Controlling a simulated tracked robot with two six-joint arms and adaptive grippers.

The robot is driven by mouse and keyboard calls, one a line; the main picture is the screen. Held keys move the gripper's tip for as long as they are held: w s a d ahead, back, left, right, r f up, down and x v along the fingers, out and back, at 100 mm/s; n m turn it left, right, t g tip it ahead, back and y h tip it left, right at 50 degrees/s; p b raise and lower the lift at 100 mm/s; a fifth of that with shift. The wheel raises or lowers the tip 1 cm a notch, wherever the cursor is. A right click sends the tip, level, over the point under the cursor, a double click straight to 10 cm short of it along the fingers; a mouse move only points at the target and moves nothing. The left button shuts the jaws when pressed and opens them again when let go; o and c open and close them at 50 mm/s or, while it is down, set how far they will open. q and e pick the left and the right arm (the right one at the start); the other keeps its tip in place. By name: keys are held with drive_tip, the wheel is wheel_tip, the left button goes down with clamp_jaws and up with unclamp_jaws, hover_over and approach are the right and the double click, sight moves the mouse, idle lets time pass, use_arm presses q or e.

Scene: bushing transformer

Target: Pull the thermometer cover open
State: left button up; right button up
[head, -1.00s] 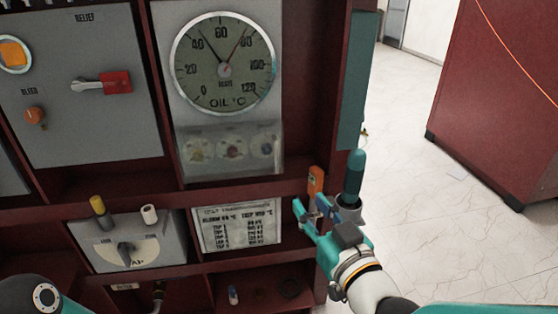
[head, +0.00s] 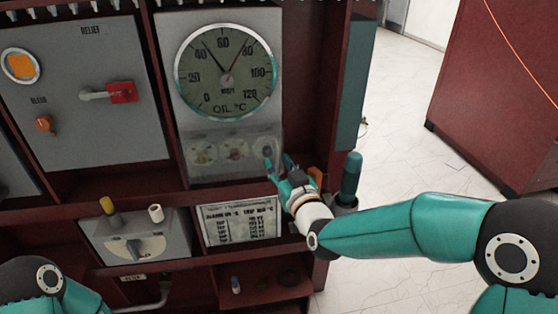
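The oil thermometer (head: 226,75) is a round dial on a grey panel in the head view. Below it a clear cover (head: 222,170) lies flat over a row of three small round parts and looks closed. My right gripper (head: 278,158) is at the cover's lower right corner, pointing up toward the panel. Its teal fingers are apart with nothing seen between them. I cannot tell whether a finger touches the cover. My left gripper is out of view; only part of my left arm shows at the lower left.
An orange item (head: 315,176) and a teal-handled tool (head: 350,178) stand in holders right of my gripper. A shelf edge (head: 238,191) runs below the cover, with a printed plate (head: 240,222) under it. A red-handled lever (head: 121,92) is at the left.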

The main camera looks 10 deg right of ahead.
drive_tip(key=shift+w, duration=0.15)
drive_tip(key=shift+c, duration=0.3)
clamp_jaws()
drive_tip(key=shift+a, duration=0.1)
